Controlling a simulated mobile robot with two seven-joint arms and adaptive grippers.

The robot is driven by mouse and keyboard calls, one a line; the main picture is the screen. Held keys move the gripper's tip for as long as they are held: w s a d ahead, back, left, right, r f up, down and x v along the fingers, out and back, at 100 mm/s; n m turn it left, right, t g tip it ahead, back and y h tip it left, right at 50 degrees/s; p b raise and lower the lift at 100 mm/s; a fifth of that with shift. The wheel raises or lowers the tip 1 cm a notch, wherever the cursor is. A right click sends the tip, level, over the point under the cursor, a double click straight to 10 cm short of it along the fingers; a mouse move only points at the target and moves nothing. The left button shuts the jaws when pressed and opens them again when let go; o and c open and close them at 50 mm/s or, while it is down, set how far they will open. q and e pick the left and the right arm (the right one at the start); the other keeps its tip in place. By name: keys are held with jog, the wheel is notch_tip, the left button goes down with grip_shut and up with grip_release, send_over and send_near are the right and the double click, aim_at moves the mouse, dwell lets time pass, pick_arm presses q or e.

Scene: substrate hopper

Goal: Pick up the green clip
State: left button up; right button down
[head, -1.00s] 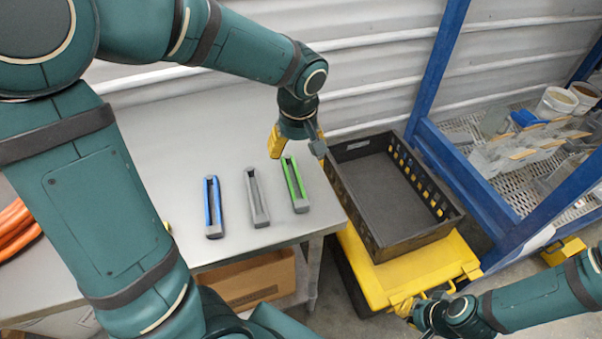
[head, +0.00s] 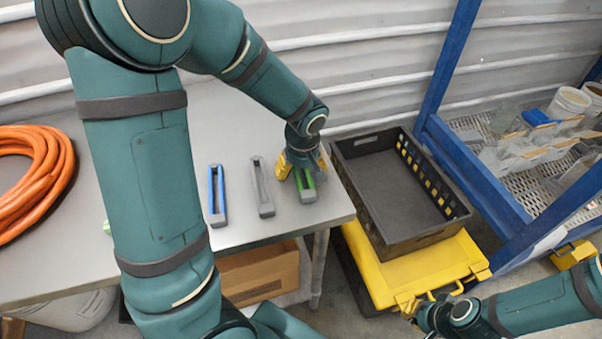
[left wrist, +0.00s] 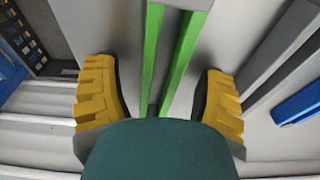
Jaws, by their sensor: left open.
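The green clip (head: 307,192) lies on the grey metal table, the rightmost of three clips, its far part hidden under my left gripper in the head view. In the left wrist view the green clip (left wrist: 172,55) runs between the two yellow fingers. My left gripper (head: 304,178) is open, its fingers on either side of the clip with gaps at both sides. It also shows in the left wrist view (left wrist: 160,105). My right arm (head: 455,312) is at the lower right, its fingers mostly out of frame.
A grey clip (head: 262,187) and a blue clip (head: 216,195) lie left of the green one. A black crate (head: 400,245) sits on a yellow-lidded case (head: 420,275) beside the table. An orange hose (head: 62,165) lies at the left. Blue rack posts (head: 450,60) stand right.

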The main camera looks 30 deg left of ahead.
pick_arm(q)
jog(key=shift+c, duration=0.3)
jog(key=c, duration=1.2)
jog(key=shift+o, duration=0.2)
